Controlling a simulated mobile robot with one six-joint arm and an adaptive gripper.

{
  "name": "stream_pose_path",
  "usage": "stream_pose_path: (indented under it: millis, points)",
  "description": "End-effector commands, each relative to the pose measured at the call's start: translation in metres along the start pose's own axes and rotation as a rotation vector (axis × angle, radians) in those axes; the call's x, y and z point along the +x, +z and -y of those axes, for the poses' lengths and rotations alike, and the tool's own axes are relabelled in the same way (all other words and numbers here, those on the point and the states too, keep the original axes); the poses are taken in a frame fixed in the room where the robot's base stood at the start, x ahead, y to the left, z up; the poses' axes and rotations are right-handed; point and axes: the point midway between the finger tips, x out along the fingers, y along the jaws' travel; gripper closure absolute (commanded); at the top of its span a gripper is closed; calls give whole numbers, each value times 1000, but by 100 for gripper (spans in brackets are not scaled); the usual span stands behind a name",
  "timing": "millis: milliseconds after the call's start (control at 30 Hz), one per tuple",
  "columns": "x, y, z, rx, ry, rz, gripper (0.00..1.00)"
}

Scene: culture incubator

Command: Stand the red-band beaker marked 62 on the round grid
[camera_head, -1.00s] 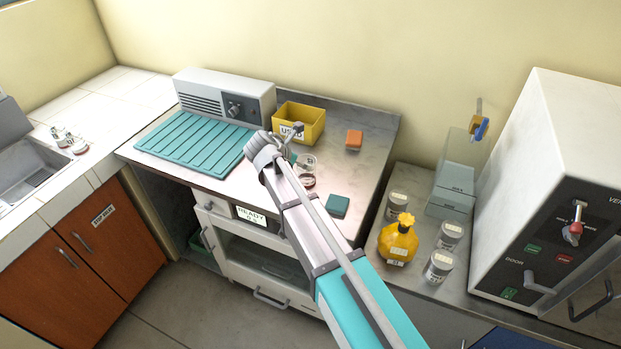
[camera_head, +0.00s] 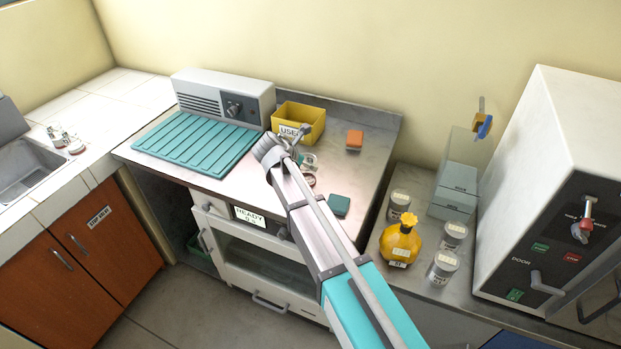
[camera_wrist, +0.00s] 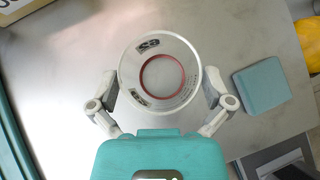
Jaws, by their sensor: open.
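The beaker (camera_wrist: 162,72) is clear, with a red band at its base and dark marks on its wall that look like 62. The wrist view looks down into it. It stands upright on the metal worktop (camera_head: 368,172). My gripper (camera_wrist: 162,92) is open, with one finger on each side of the beaker; I cannot tell whether they touch it. In the head view my wrist and gripper (camera_head: 297,143) partly hide the beaker (camera_head: 309,178). I cannot make out a round grid in either view.
A teal block (camera_head: 339,205) lies right of the beaker, an orange block (camera_head: 354,140) behind it. A yellow bin (camera_head: 312,118) and teal ribbed mat (camera_head: 190,146) are at the back and left. Jars and a yellow bottle (camera_head: 399,243) stand on the right counter beside the white incubator (camera_head: 540,170).

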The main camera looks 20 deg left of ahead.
Motion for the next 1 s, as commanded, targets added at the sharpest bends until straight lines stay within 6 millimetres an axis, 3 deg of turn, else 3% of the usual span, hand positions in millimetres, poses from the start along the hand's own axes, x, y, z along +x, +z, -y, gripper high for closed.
stream_pose_path:
  millis: [167,767,1000]
  points:
    - [11,0,0,0,-1,0,0]
    - [11,0,0,0,-1,0,0]
    - [11,0,0,0,-1,0,45]
